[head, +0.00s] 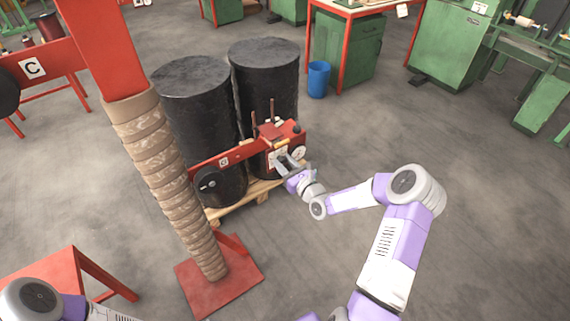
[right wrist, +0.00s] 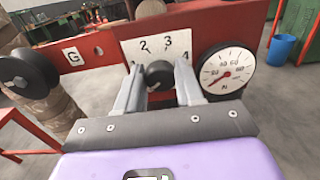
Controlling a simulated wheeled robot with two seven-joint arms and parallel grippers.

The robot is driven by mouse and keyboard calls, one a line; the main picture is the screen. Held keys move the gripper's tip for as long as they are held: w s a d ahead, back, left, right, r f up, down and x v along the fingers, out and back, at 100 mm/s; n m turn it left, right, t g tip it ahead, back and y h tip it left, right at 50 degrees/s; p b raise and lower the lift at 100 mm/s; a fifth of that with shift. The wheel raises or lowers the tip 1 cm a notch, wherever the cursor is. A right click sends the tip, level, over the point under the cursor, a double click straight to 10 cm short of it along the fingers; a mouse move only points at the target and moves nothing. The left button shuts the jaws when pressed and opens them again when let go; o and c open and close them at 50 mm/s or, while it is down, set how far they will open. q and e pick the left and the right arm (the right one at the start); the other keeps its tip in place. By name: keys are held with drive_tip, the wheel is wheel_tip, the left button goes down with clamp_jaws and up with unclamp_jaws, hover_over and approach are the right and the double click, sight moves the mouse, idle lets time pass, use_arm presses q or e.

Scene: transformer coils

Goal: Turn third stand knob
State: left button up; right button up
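A red stand arm (head: 222,160) holds a red box with a white panel. My right gripper (head: 284,164) reaches up to this panel. In the wrist view its two fingers (right wrist: 159,84) stand apart on either side of the knob, close to it; firm contact on both sides does not show. A round dial gauge (right wrist: 228,72) is just right of the fingers. My left gripper is out of view.
A post (head: 160,150) wrapped in brown stands left of the box on a red base (head: 210,285). Two black drums (head: 195,100) on a wooden pallet stand behind the arm. A black wheel (head: 207,183) projects from the arm's left part. The floor at right is clear.

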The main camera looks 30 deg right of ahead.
drive_tip(key=c, duration=0.5)
drive_tip(key=shift+m+p, duration=0.5)
drive_tip(key=shift+p, duration=0.35)
drive_tip(key=m+p, duration=0.5)
drive_tip(key=p, duration=0.2)
drive_tip(key=shift+r+m, duration=0.1)
drive_tip(key=shift+m, duration=0.3)
drive_tip(key=m+p, duration=0.3)
drive_tip(key=m, duration=0.1)
drive_tip(key=shift+d+m, duration=0.1)
drive_tip(key=shift+m, duration=0.2)
drive_tip(key=m+p, duration=0.1)
drive_tip(key=m, duration=0.1)
drive_tip(key=shift+f+m, duration=0.2)
drive_tip(key=shift+m, duration=0.2)
drive_tip(key=m+p, duration=0.1)
drive_tip(key=m, duration=0.1)
drive_tip(key=shift+f+m, duration=0.1)
drive_tip(key=shift+m, duration=0.2)
drive_tip(key=m, duration=0.2)
drive_tip(key=shift+m+p, duration=0.35)
drive_tip(key=shift+m, duration=0.05)
drive_tip(key=m, duration=0.3)
drive_tip(key=shift+f+m, duration=0.1)
drive_tip(key=shift+m, duration=0.2)
drive_tip(key=m, duration=0.3)
drive_tip(key=shift+f, duration=0.1)
drive_tip(key=shift+m, duration=1.8)
